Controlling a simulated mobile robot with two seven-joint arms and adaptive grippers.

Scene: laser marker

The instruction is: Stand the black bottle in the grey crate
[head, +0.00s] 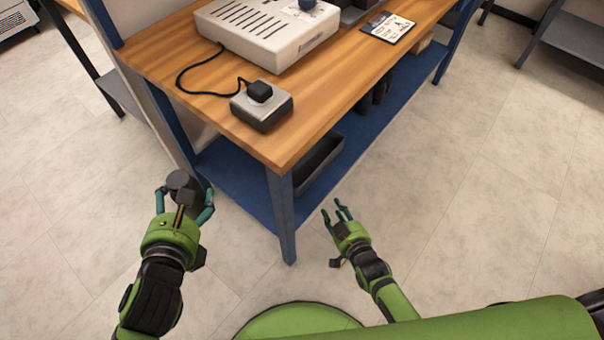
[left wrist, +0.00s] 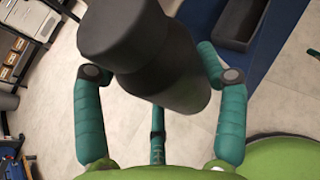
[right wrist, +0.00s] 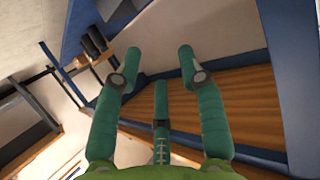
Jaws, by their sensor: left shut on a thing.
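The black bottle (head: 180,182) is held by my left gripper (head: 184,197), to the left of the workbench's near corner and clear of the bench. In the left wrist view the bottle (left wrist: 150,55) is large and tilted across the picture, between the teal fingers (left wrist: 150,80). The dark grey crate (head: 322,166) is on the blue lower shelf, partly hidden under the bench top; the crate (left wrist: 249,28) also shows at the upper right of the left wrist view. It looks empty where visible. My right gripper (head: 335,213) is open and empty, right of the front bench leg.
The blue lower shelf (head: 237,182) has bare room left of the crate, behind the front leg (head: 283,218). Dark items (head: 377,88) stand farther along it. The wooden top (head: 165,65) overhangs, bearing a white machine (head: 265,35) and a small grey box (head: 262,110).

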